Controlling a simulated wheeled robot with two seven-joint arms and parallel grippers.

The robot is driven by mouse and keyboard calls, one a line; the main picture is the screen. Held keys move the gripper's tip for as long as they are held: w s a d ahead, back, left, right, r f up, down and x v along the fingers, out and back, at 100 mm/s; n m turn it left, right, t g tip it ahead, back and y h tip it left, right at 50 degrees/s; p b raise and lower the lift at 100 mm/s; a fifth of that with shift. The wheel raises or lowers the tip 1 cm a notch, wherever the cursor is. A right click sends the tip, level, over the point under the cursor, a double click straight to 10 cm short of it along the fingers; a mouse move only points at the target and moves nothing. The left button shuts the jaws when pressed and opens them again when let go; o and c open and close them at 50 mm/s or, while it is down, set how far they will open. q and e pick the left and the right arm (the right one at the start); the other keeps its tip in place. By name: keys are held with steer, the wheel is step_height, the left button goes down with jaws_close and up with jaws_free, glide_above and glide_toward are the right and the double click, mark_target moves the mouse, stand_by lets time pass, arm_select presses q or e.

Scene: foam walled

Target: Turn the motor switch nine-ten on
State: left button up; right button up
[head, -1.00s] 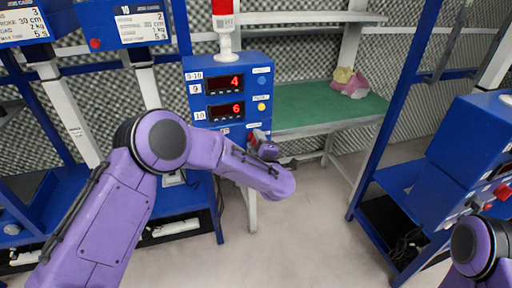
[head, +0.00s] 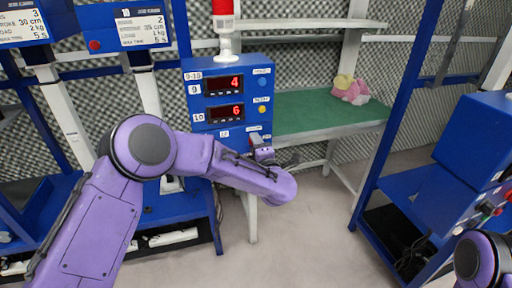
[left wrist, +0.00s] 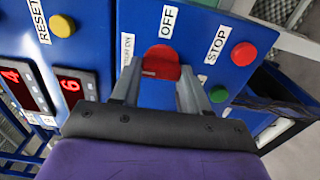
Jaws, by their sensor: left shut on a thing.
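The motor switch is a red knob (left wrist: 162,60) on the blue control panel (head: 213,129), under an OFF label in the left wrist view. A second label left of the knob, partly covered, ends in ON. My left gripper (left wrist: 160,74) is shut on the knob, one finger on each side of it. In the head view the same gripper (head: 262,152) is at the panel's lower right corner, where my arm and hand hide most of the knob. My right gripper is not in view.
Red displays (head: 223,84) read 4 and 6. A green-topped table (head: 320,117) stands right of the panel. Open floor (head: 305,235) lies in front.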

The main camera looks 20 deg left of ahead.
arm_select(q)
steer(key=shift+f, duration=0.1)
steer(key=o, duration=1.1)
steer(key=shift+c, duration=0.2)
steer(key=b+v, duration=0.1)
steer(key=v, duration=0.9)
steer(key=shift+s+d, duration=0.2)
steer(key=shift+s, duration=0.05)
